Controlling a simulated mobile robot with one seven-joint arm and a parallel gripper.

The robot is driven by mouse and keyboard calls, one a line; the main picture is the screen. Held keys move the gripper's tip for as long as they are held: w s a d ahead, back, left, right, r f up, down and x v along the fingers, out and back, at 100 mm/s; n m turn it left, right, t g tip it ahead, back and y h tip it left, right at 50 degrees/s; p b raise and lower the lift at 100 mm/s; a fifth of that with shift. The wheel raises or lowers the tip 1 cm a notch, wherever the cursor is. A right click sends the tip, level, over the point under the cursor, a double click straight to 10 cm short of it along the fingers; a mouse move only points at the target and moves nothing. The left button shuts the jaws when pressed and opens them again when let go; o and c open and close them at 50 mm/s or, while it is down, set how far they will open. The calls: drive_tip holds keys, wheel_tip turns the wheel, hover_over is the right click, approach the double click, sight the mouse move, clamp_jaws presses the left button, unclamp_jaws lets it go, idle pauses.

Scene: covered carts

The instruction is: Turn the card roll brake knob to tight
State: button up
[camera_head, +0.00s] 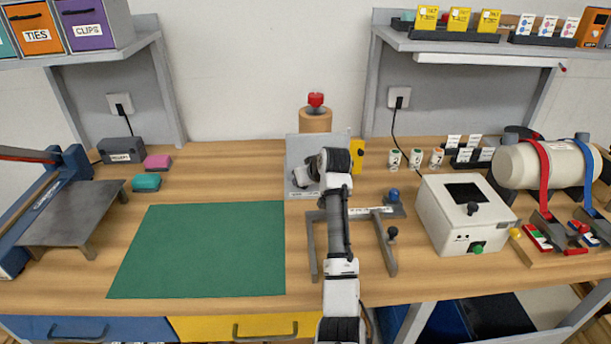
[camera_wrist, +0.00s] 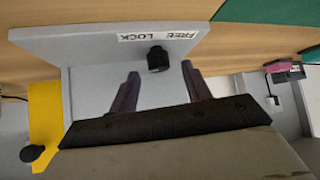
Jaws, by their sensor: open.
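A black knob (camera_wrist: 157,59) stands out from a grey plate (camera_wrist: 95,45) with a label (camera_wrist: 158,36) reading FREE and LOCK, upside down in the wrist view. My gripper (camera_wrist: 160,69) is open, its two dark fingertips on either side of this knob; I cannot tell whether they touch it. In the head view the grey plate (camera_head: 300,147) stands at the back of the bench, and my arm hides most of its front and the knob. A brown roll (camera_head: 316,121) with a red knob (camera_head: 316,100) on top stands behind the plate. No word "tight" is readable.
A yellow part (camera_wrist: 45,105) with a black knob (camera_wrist: 32,153) adjoins the grey plate. A white box (camera_head: 440,215) is to the right. The green mat (camera_head: 200,250) at left is clear.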

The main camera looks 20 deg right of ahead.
drive_tip(key=shift+x, duration=0.85)
drive_tip(key=shift+c, duration=0.2)
drive_tip(key=c, duration=0.9)
drive_tip(key=shift+c, duration=0.2)
